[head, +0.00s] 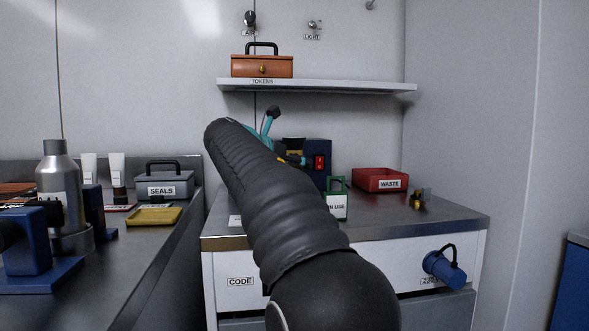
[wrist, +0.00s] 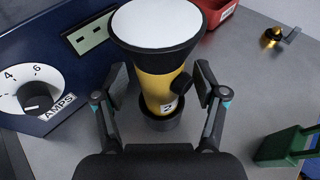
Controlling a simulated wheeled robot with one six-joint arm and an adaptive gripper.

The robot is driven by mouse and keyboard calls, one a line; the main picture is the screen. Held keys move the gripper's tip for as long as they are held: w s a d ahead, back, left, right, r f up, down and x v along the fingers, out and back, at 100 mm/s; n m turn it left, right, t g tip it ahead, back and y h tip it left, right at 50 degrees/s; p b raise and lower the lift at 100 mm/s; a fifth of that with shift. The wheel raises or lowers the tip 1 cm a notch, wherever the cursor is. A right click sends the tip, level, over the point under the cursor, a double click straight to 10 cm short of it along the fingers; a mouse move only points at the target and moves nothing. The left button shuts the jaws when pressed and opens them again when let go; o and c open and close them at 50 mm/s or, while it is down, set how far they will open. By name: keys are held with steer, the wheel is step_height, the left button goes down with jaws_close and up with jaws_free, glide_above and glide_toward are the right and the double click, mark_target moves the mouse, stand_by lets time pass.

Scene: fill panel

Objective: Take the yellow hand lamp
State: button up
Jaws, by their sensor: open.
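The yellow hand lamp (wrist: 158,88) stands upright on the grey bench top in the wrist view. It has a wide black head with a white lens on top, a yellow body with a small label, a black knob on its right side and a black base. My gripper (wrist: 160,80) is open, with one finger on each side of the yellow body. A gap shows at the left finger; the right finger is close to the knob, and I cannot tell if they touch. In the head view my arm hides most of the lamp, and teal parts of my gripper (head: 285,141) show behind it.
A blue unit with an AMPS dial (wrist: 37,95) stands close on the left. A green stand (wrist: 287,147) is at the right, with a red WASTE bin (head: 379,180) and a small brass piece (wrist: 272,37) behind. A shelf (head: 330,87) with an orange box hangs above.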

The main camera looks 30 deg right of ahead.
steer(key=shift+w+d+f, duration=0.1)
steer(key=shift+w+d, duration=0.05)
steer(key=shift+d, duration=0.2)
jaws_close()
